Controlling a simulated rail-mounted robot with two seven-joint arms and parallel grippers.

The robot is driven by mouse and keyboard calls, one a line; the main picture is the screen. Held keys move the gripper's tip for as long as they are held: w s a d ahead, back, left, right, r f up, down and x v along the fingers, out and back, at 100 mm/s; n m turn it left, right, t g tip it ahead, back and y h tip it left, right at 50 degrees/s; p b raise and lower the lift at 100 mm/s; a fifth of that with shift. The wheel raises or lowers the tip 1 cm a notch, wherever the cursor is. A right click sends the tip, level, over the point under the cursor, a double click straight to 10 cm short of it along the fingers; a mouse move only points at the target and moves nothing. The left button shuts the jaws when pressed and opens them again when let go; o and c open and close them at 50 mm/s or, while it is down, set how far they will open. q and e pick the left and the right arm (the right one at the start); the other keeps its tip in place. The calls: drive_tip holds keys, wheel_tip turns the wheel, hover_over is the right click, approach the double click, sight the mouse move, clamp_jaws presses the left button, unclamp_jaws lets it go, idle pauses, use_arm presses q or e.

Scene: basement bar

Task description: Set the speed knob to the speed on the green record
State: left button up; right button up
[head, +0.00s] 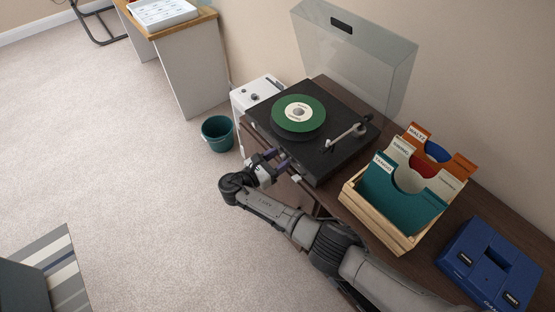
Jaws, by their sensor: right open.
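The green record (287,117) with a cream label lies on the black turntable (320,158). The label's print is too small to read. My right gripper (280,158) is open and empty at the turntable's near front edge; I cannot tell whether it touches. A small pale part (296,178) shows beside the gripper, low at the turntable's front. A white box (264,86) with dark knobs stands left of the turntable. I cannot tell which of these is the speed knob. My left gripper is out of view.
The clear lid (375,50) stands open behind. A wooden crate (372,220) of record sleeves and a blue case (490,262) stand to the right on the dark cabinet. A teal bin (217,133) is on the carpet. Floor at left is mostly free.

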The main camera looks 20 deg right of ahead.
drive_tip(key=c, duration=0.9)
